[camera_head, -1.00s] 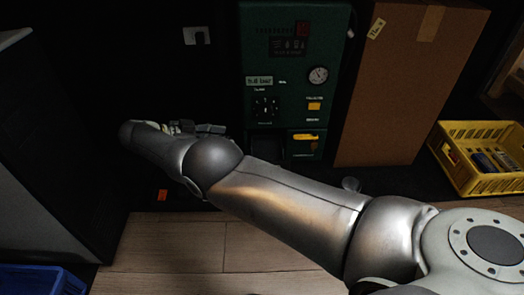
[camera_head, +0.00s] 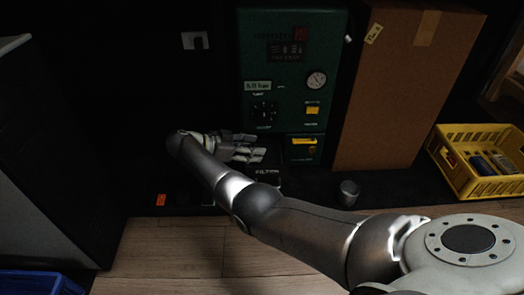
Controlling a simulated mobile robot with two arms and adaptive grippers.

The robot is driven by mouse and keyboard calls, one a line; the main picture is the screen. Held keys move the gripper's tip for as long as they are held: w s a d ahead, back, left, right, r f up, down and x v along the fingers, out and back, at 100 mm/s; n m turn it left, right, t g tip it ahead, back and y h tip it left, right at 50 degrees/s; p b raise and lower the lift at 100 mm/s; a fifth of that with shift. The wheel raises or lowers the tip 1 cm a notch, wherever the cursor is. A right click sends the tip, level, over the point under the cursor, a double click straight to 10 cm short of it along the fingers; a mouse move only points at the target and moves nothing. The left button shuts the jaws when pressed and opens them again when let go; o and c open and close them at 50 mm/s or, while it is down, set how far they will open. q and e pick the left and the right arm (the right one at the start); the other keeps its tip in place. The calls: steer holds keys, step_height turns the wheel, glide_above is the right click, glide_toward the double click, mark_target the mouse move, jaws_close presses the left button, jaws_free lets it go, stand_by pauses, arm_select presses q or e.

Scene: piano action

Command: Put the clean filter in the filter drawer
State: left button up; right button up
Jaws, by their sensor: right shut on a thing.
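The dark filter drawer, with a pale FILTER label (camera_head: 268,171), is low at the left front of the green machine (camera_head: 290,60). My right gripper (camera_head: 250,150) is just above and left of the label, at the machine's lower left. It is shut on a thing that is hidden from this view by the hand. My right arm covers part of the area below the drawer. I cannot make out the clean filter. My left gripper is not in view.
A grey metal cup-like thing (camera_head: 349,192) stands on the dark base. A tall cardboard box (camera_head: 395,100) stands right of the machine, and a yellow crate (camera_head: 448,170) with items is further right. A blue crate (camera_head: 40,283) is at lower left.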

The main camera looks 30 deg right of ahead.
steer(key=x, duration=0.4)
steer(key=shift+f, duration=0.5)
steer(key=o, duration=0.7)
steer(key=p+v, duration=0.1)
steer(key=v, duration=0.4)
steer(key=shift+r, duration=0.15)
steer(key=s+v, duration=0.1)
steer(key=v, duration=0.6)
steer(key=shift+w+b, duration=0.35)
steer(key=shift+w, duration=0.15)
